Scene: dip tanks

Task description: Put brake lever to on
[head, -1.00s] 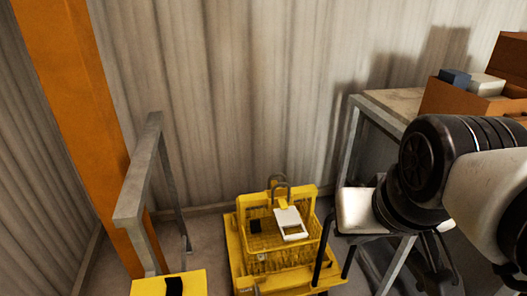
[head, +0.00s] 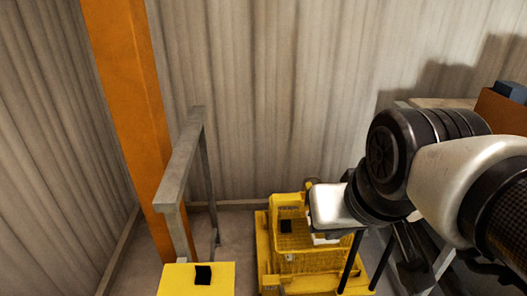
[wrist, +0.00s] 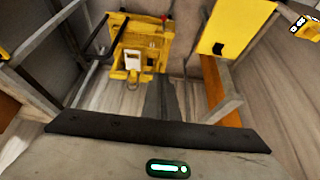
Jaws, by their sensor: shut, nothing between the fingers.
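A yellow trolley (head: 268,262) with a basket stands on the floor at the lower middle of the head view. It also shows at the top of the wrist view (wrist: 150,33). A small red-tipped part (wrist: 164,18) on it may be the brake lever; I cannot tell, nor read its position. A white framed plate (wrist: 132,60) is on the trolley's basket.
A grey rail (head: 183,165) and a yellow box (head: 185,280) with a black patch stand left of the trolley. An orange post (head: 128,110) rises behind them. A table (head: 440,102) with an orange crate (head: 500,112) is at the right. Corrugated walls close the back and left.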

